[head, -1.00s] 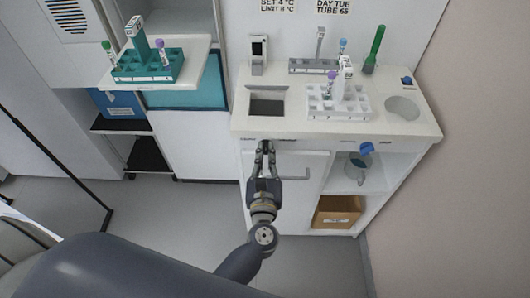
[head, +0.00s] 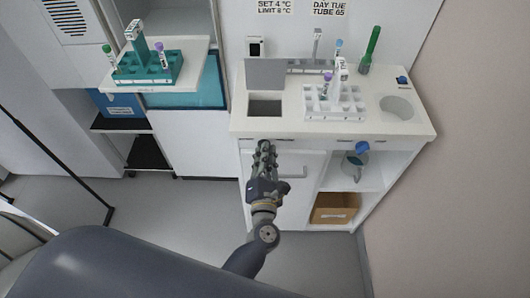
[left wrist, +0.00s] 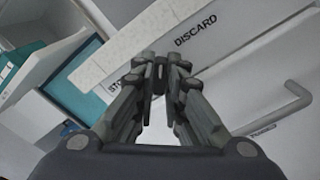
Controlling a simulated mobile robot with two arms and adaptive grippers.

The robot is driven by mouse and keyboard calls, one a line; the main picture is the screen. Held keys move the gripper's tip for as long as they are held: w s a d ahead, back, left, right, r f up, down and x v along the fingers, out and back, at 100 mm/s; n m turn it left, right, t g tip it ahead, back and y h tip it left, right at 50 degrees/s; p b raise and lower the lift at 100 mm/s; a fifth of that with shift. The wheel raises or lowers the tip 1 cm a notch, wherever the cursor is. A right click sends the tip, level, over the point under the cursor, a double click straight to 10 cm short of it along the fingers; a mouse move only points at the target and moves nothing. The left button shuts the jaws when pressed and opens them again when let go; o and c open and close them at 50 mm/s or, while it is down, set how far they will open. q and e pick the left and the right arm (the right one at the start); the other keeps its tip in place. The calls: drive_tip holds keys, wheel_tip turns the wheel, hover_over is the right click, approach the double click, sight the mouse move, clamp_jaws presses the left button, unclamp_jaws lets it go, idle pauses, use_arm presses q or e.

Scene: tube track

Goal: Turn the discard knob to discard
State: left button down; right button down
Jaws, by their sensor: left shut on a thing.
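My left gripper (head: 265,147) is at the front edge of the white counter, below the square opening (head: 265,107). In the left wrist view its fingers (left wrist: 160,68) are closed on the small dark discard knob (left wrist: 159,82), which is mostly hidden between them. The DISCARD label (left wrist: 196,32) is on the counter front, just above and right of the fingertips. Another label beginning "STO" (left wrist: 116,84) is partly hidden left of the fingers. A grey lid (head: 280,73) stands raised behind the opening. My right gripper is not in view.
A white tube rack (head: 334,104) stands right of the opening, with a round basin (head: 397,107) farther right. A cabinet handle (head: 295,172) is close to the right of my left gripper. A teal rack (head: 148,67) stands on the left shelf.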

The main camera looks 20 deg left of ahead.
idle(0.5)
use_arm(q)
drive_tip(key=c, duration=1.7)
unclamp_jaws()
drive_tip(key=shift+o, duration=0.2)
drive_tip(key=shift+s, duration=0.15)
drive_tip(key=v, duration=1.2)
